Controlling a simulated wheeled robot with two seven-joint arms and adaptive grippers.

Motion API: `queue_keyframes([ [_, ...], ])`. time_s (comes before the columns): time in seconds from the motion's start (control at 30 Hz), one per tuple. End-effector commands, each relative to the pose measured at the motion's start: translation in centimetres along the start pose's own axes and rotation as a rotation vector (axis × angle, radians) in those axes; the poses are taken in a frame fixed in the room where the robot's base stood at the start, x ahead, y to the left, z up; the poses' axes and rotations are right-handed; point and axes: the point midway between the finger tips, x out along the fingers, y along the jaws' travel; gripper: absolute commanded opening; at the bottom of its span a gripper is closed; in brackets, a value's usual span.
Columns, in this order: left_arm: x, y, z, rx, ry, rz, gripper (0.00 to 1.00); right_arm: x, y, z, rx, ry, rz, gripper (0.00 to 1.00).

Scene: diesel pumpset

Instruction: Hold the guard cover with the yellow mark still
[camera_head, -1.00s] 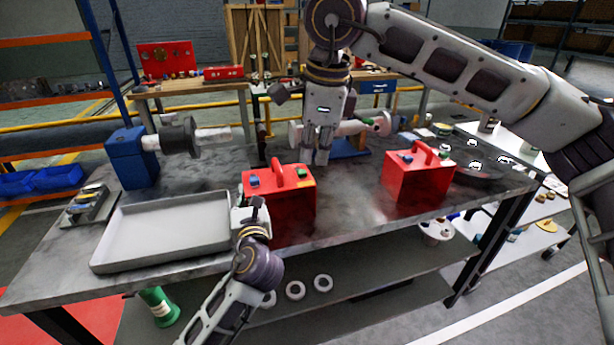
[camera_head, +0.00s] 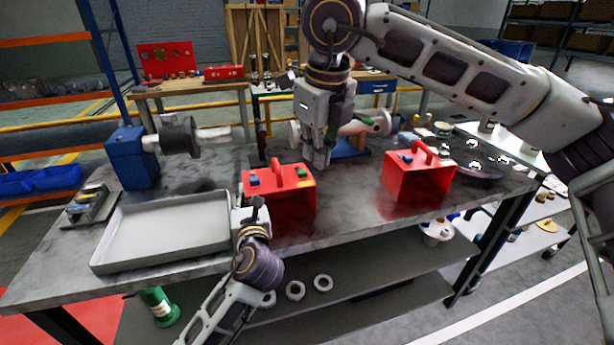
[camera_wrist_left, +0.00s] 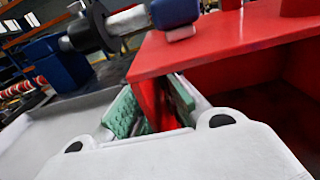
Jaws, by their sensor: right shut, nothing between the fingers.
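The guard cover with the yellow mark (camera_head: 290,208) is a red open-fronted box with a handle, a blue block and a yellow mark on top. It stands upright near the table's front edge. My left gripper (camera_head: 248,214) is at its left side. In the left wrist view, the green finger pads lie on either side of a red wall of the cover (camera_wrist_left: 225,50), and the gripper appears shut on it. My right gripper (camera_head: 318,162) points down behind this cover, shut and empty, in front of the shaft of a machine at the back.
A second red cover (camera_head: 418,174) stands to the right. A grey tray (camera_head: 108,254) lies to the left. A blue motor unit (camera_head: 132,160) stands behind the tray. A dark round dish (camera_head: 478,172) with shiny parts is at the far right. The tabletop between the covers is clear.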

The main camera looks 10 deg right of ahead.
Motion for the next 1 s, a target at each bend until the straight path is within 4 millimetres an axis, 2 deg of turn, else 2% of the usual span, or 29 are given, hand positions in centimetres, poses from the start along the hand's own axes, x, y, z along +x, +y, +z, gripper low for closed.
queue_keyframes([
  [0.5, 0.00, -0.01, 0.03, 0.000, -0.001, 0.000, 0.00, 0.00, -0.06, -0.06, 0.379, 0.002, -0.003, 0.00],
  [1.0, 0.00, -0.01, 0.04, 0.000, -0.001, 0.000, 0.00, 0.00, -0.06, -0.06, 0.437, 0.002, -0.003, 0.00],
])
